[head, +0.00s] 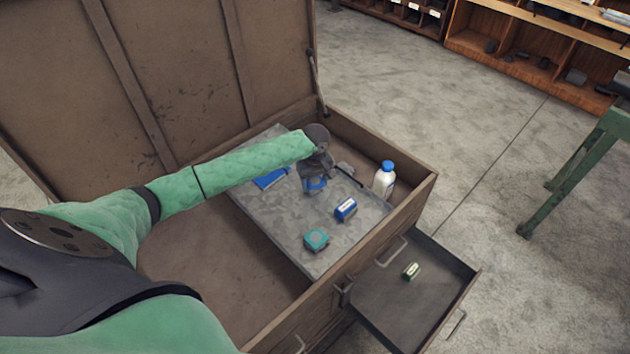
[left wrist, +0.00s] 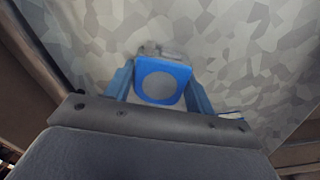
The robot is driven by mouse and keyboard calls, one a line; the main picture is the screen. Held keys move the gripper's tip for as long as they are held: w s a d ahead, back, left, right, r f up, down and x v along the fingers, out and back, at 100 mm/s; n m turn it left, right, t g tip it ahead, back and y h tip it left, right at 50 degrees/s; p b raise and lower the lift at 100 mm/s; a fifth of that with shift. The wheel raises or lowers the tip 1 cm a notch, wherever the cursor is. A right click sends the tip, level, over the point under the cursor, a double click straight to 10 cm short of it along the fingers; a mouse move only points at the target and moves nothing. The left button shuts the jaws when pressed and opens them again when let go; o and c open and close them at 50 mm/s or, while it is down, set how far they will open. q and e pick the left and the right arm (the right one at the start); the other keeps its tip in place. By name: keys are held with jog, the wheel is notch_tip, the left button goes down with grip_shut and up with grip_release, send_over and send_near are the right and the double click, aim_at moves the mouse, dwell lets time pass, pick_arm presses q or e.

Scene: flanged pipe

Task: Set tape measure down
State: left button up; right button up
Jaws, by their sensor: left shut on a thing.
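A blue tape measure (head: 314,185) with a round grey face is between the fingers of my left gripper (head: 317,177), over the grey mottled panel (head: 275,215) in the open chest. In the left wrist view the tape measure (left wrist: 160,82) sits between the blue fingers of the gripper (left wrist: 161,90), which is shut on it. I cannot tell whether its underside touches the panel. A second, teal tape measure (head: 316,240) lies on the panel nearer the front edge. My right gripper is not in view.
A blue-and-white box (head: 346,209) lies on the panel. A flat blue item (head: 270,178) is partly behind my arm. A white bottle with a blue cap (head: 385,180) stands by the chest's right wall.

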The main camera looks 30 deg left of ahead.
aim_at(315, 182)
pick_arm(q)
jog(key=shift+f, duration=0.3)
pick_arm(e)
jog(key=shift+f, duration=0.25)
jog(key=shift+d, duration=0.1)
pick_arm(q)
jog(key=o, duration=1.1)
jog(key=shift+f, duration=0.1)
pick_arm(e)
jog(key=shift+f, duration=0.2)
pick_arm(q)
jog(key=shift+r+b, duration=1.3)
jog(key=shift+r, duration=4.85)
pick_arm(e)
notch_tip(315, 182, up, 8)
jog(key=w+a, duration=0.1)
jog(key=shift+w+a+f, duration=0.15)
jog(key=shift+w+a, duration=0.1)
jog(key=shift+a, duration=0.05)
pick_arm(q)
jog(key=shift+f, duration=0.1)
